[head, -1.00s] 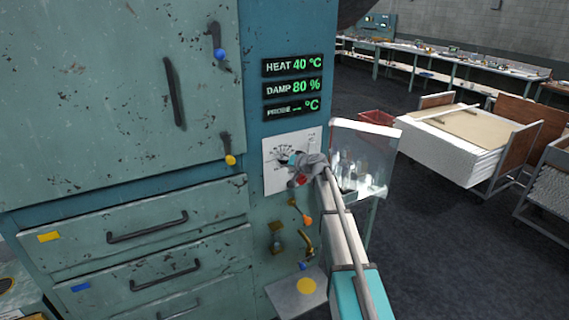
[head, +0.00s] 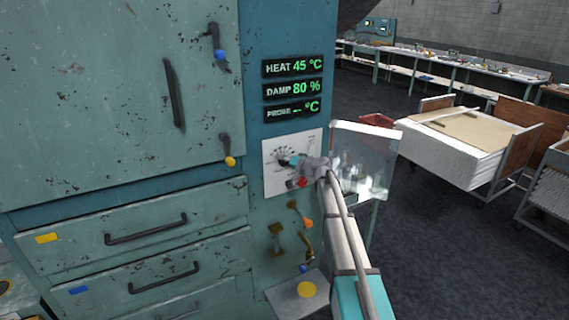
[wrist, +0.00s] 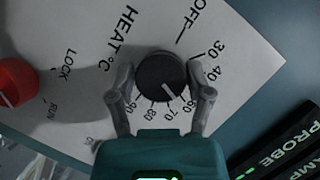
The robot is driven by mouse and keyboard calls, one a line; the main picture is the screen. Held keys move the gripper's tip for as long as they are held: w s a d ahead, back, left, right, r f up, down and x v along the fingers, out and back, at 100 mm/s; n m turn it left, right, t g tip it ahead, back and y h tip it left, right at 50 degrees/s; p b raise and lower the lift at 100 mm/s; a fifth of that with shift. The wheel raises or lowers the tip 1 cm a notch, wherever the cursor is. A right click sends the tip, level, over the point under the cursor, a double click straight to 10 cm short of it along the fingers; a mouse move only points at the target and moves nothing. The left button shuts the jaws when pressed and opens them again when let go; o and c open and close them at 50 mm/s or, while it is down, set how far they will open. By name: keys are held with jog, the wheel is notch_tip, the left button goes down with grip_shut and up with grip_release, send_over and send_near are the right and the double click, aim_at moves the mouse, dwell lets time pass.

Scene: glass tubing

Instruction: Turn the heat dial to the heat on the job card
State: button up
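The heat dial (wrist: 160,74) is a black round knob on a white plate (head: 310,146) on the teal cabinet. In the wrist view, my gripper (wrist: 162,83) has one finger on each side of the dial, seemingly touching it. The dial's white mark points down and slightly right, near the printed 70; a finger covers part of the scale. In the head view, my gripper (head: 293,162) is at the plate and hides part of it. The heat display (head: 293,66) reads 45 °C. I cannot make out a job card in either view.
A red knob (wrist: 14,86) marked LOCK and RUN is beside the dial. The damp display (head: 293,90) reads 80 %, and the probe display (head: 292,111) shows dashes. Small levers (head: 300,215) are below the plate. A clear-sided stand with glassware (head: 362,165) is close on the right.

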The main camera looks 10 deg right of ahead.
jog(key=shift+o, duration=1.1)
